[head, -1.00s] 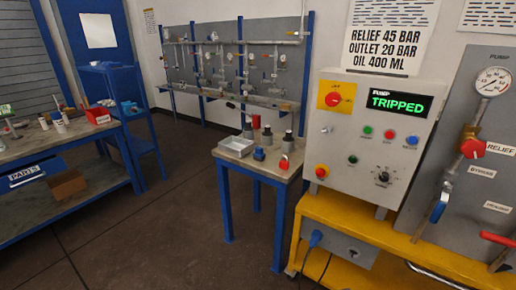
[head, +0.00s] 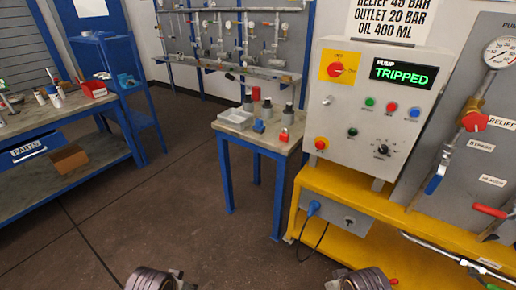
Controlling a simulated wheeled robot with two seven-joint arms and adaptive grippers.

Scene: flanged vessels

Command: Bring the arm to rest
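A ribbed, rounded grey part of my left arm (head: 150,278) shows at the bottom edge of the head view, left of centre. A similar part of my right arm (head: 365,280) shows at the bottom edge, right of centre. I cannot make out fingertips or anything held. Both parts appear in front of the floor and yellow cart and apart from each other.
A yellow cart (head: 345,210) carries the grey pump panel (head: 370,115), reading TRIPPED, with valves and a gauge to the right. A small blue-legged table (head: 275,143) holds a white tray (head: 235,118) and bottles. A workbench (head: 75,108) stands left. Floor between is clear.

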